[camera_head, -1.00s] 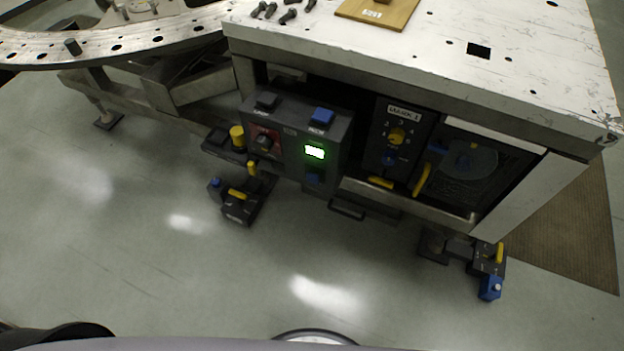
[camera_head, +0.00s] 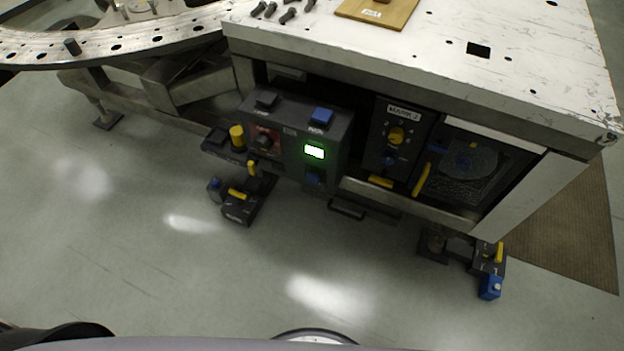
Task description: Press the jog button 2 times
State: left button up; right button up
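A dark control box (camera_head: 292,150) is mounted under the front left of the white table. On its top are a blue button (camera_head: 321,116) and a black button (camera_head: 267,101). A lit green-white display (camera_head: 314,151) and a dark knob on a red plate (camera_head: 264,140) are on its front. A darker blue part (camera_head: 314,179) sits below the display. The small labels are too blurred to read, so I cannot tell which button is the jog button. Neither of my grippers is in view, and nothing touches the box.
The white table (camera_head: 440,45) overhangs the box. A metal ring plate (camera_head: 150,45) is at the upper left. A second panel with a yellow knob (camera_head: 397,134) is right of the box. Pedal units (camera_head: 240,208) stand below. The floor (camera_head: 130,260) in front is clear.

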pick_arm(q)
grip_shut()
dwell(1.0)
